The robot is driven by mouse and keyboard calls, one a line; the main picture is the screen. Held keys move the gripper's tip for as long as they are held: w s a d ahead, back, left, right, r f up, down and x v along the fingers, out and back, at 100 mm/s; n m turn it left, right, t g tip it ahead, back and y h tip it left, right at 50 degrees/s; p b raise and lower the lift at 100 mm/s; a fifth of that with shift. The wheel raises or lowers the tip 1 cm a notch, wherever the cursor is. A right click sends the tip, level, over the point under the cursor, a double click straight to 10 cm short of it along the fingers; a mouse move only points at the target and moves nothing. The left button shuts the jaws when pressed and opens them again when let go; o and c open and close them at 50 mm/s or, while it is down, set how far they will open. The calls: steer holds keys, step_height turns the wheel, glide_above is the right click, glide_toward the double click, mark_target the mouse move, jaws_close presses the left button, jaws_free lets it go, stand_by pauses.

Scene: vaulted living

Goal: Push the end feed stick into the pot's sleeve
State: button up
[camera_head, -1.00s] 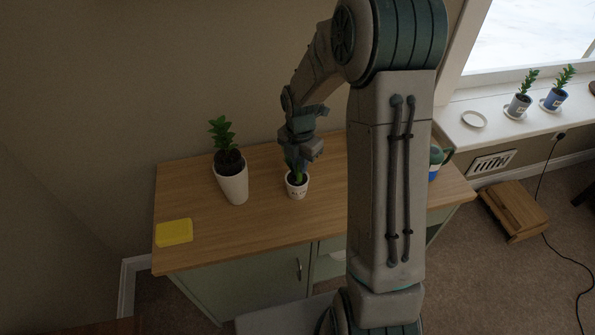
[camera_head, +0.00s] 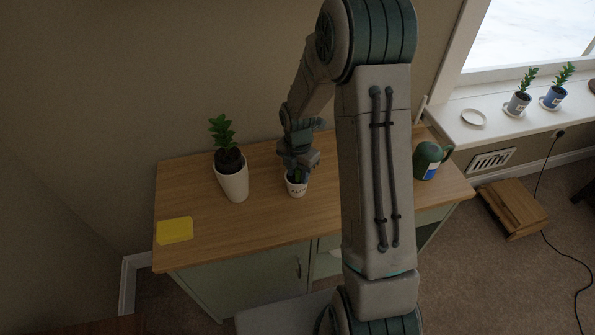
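A small white pot (camera_head: 296,189) with dark lettering and a bit of green plant stands on the wooden cabinet top. My gripper (camera_head: 299,166) is right above this pot, pointing down, and covers most of its plant. The feed stick and the pot's sleeve cannot be made out. The fingers are too small and hidden to tell whether they are open or shut, or hold anything. A taller white pot (camera_head: 233,184) with a leafy plant stands to the left of my gripper.
A green watering can or mug (camera_head: 427,161) stands at the right end. The windowsill holds a grey pot (camera_head: 518,103), a blue pot (camera_head: 553,98) and an empty saucer (camera_head: 474,118). The cabinet top (camera_head: 225,236) is clear in front.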

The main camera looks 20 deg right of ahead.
mark_target(298, 172)
steer(key=shift+r, duration=0.1)
step_height(298, 172, up, 12)
steer(key=s+r+m+t, duration=0.1)
steer(key=s+r+m, duration=0.4)
steer(key=s+m, duration=0.5)
steer(key=s+r+m+t, duration=0.2)
steer(key=s+r+m, duration=0.3)
steer(key=s+m, duration=0.6)
steer(key=m, duration=0.4)
steer(key=shift+s+r+m, duration=0.15)
steer(key=shift+r+m, duration=0.1)
steer(key=shift+m, duration=0.05)
